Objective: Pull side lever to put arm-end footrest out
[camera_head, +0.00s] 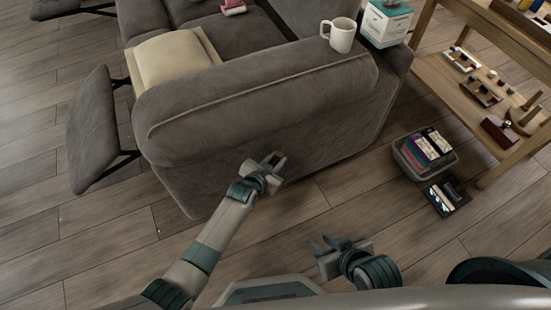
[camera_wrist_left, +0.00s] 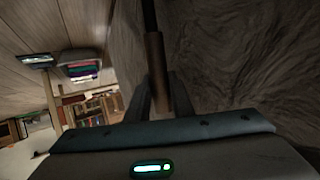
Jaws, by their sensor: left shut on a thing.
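The grey sofa (camera_head: 265,95) has its near arm's outer side facing me. My left gripper (camera_head: 273,162) is at that side panel, shut on the side lever. In the left wrist view the lever (camera_wrist_left: 156,62) has a dark shaft and a brown grip, which sits between the fingers (camera_wrist_left: 160,100). In the head view the lever is mostly hidden by the gripper. The arm-end footrest (camera_head: 92,128) is a grey padded panel standing out from the sofa front on black linkages, tilted. My right gripper (camera_head: 332,246) is open and empty above the floor.
A cream cushion (camera_head: 174,64) lies on the seat. A bin of colourful items (camera_head: 425,152) and a dark tray (camera_head: 447,196) sit on the floor beside a wooden shelf (camera_head: 478,85).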

